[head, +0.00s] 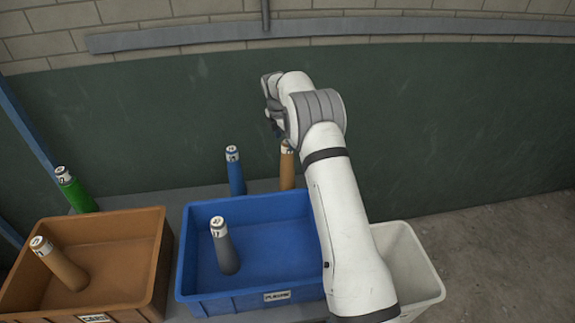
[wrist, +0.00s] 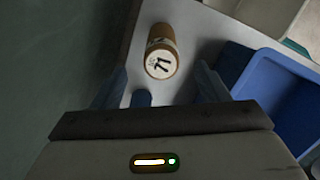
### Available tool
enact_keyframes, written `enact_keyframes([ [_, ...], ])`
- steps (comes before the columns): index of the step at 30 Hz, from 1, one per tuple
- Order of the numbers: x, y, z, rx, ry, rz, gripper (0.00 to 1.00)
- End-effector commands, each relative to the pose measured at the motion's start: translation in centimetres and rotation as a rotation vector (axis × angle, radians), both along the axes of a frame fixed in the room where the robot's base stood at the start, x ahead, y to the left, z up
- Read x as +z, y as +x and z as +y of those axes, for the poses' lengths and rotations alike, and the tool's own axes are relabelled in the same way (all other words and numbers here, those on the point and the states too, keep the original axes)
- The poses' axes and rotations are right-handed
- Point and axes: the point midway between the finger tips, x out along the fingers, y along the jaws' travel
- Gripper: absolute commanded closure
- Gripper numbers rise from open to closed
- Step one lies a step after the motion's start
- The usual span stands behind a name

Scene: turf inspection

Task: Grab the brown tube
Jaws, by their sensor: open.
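A brown tube (head: 287,168) with a white numbered cap stands upright on the grey table behind the blue crate, its top partly hidden by my arm in the head view. In the wrist view the brown tube (wrist: 161,52), its cap marked 71, lies ahead of my gripper (wrist: 160,82), roughly between its two spread fingers. My gripper is open and empty, and I see no contact with the tube. In the head view my gripper is mostly hidden behind my wrist. A second brown tube (head: 66,268) leans in the brown crate (head: 158,262).
A blue tube (head: 236,174) stands left of the upright brown one. A grey tube (head: 225,250) is in the blue crate (head: 188,262). A green tube (head: 76,192) stands at the back left. A white bin (head: 418,268) is at right. A green wall rises behind the table.

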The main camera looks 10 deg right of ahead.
Motion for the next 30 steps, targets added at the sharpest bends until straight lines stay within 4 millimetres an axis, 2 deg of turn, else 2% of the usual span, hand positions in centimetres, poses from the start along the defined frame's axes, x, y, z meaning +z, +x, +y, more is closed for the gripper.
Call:
enact_keyframes([
  [15,-6.3,0.4,-1.3,-0.001,0.0,0.002,0.32],
  [24,-6.8,0.4,-1.3,-0.001,0.001,0.0,0.33],
  [30,-6.8,0.4,-1.3,-0.001,0.001,0.0,0.49],
])
